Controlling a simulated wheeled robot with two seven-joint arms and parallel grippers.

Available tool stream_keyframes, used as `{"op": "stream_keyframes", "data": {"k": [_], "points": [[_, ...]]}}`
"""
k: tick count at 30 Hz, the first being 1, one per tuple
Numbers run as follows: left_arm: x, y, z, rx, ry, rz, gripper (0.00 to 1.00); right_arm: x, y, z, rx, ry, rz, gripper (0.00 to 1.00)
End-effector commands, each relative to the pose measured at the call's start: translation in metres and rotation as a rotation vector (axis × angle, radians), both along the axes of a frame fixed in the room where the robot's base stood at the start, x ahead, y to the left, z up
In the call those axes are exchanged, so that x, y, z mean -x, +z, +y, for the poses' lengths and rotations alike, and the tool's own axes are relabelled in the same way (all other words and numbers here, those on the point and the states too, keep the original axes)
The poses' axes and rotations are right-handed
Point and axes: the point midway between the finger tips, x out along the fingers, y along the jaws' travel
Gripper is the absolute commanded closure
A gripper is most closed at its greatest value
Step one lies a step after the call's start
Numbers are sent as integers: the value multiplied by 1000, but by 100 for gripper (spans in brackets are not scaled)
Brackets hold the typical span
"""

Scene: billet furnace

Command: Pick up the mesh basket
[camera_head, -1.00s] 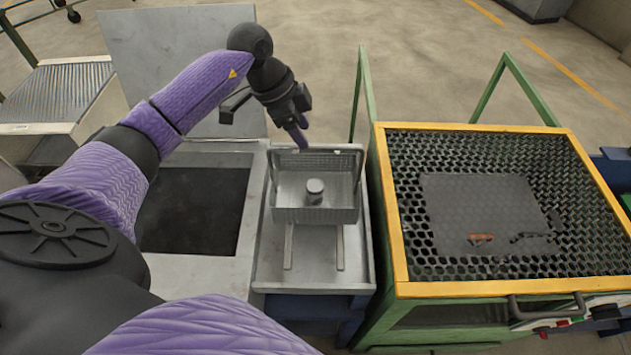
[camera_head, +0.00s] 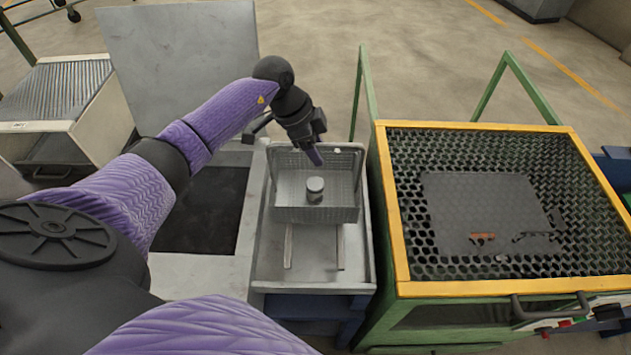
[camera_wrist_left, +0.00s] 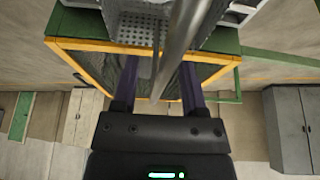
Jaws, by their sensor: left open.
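The mesh basket (camera_head: 297,214) is a grey perforated tray with an upright bar handle, sitting on a metal stand in the middle of the head view. A small metal cylinder (camera_head: 315,190) stands inside it. My left gripper (camera_head: 317,158) is open, pointing down at the handle near the basket's far side. In the left wrist view my left gripper (camera_wrist_left: 159,85) has its two purple fingers apart, with a metal bar (camera_wrist_left: 176,50) showing between them. Whether the fingers touch it, I cannot tell. Part of the basket's perforated metal (camera_wrist_left: 135,30) shows there too. My right gripper is out of view.
Left of the stand is a dark opening (camera_head: 205,215) in a metal surface, with a raised grey panel (camera_head: 180,60) behind.

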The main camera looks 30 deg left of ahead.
Motion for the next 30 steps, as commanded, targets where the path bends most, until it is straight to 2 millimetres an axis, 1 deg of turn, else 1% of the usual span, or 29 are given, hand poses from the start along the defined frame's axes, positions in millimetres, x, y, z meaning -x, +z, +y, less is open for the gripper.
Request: {"op": "stream_keyframes", "data": {"k": [7, 8, 9, 11, 12, 15, 30], "points": [[0, -1, 0, 1, 0, -1, 45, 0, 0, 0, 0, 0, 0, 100], [0, -1, 0, 1, 0, -1, 51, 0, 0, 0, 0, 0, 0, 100], [0, -1, 0, 1, 0, -1, 59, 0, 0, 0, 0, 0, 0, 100], [0, 0, 0, 1, 0, -1, 72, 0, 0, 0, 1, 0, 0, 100], [0, 0, 0, 1, 0, -1, 81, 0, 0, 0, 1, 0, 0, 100], [0, 0, 0, 1, 0, -1, 100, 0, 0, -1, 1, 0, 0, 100], [0, 0, 0, 0, 0, -1, 100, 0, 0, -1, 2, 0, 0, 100]]}}
